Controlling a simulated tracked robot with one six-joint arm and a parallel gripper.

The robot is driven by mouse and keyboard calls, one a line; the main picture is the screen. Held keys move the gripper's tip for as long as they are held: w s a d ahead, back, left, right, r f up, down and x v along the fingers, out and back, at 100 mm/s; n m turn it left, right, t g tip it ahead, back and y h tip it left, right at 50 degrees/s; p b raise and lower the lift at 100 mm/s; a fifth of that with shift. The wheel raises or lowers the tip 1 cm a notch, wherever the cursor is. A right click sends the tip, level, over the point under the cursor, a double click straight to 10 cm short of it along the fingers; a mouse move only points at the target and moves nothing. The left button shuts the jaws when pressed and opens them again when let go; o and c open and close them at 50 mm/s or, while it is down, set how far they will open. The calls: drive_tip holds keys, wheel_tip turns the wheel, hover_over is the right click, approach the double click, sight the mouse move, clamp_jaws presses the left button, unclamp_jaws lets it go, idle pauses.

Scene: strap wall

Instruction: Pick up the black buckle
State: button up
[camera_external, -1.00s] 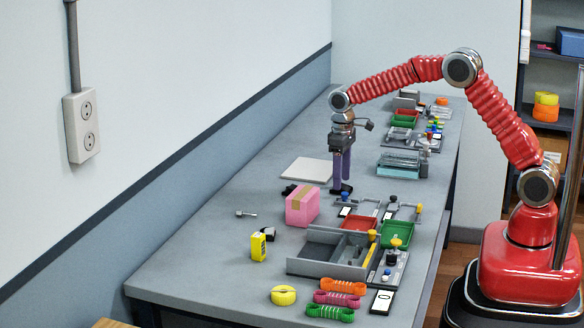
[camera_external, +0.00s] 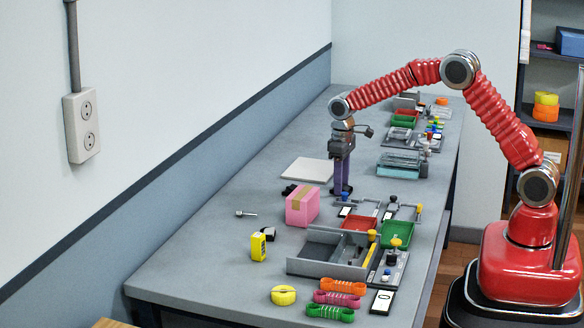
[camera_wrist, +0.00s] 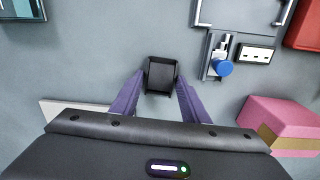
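The black buckle (camera_wrist: 161,76) lies on the grey bench top, seen near the middle of the wrist view. My gripper (camera_wrist: 160,80) has its two purple fingers apart, one on each side of the buckle. A narrow gap seems to show beside the buckle, and I cannot tell whether either finger touches it. In the external view my gripper (camera_external: 342,191) points straight down with its fingertips close to the bench, behind the pink box. There the fingers mostly hide the buckle.
The pink box (camera_external: 301,206) stands close to the gripper at the front left. A flat white panel (camera_external: 307,170) lies behind left. A metal fixture with a blue knob (camera_wrist: 222,68) is close on the right in the wrist view. Red (camera_external: 360,223) and green (camera_external: 397,234) trays sit nearer the front.

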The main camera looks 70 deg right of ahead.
drive_tip(key=c, duration=0.7)
drive_tip(key=shift+r, duration=0.1)
wheel_tip(320, 180, up, 10)
drive_tip(key=shift+f, duration=0.1)
idle(0.3)
idle(0.3)
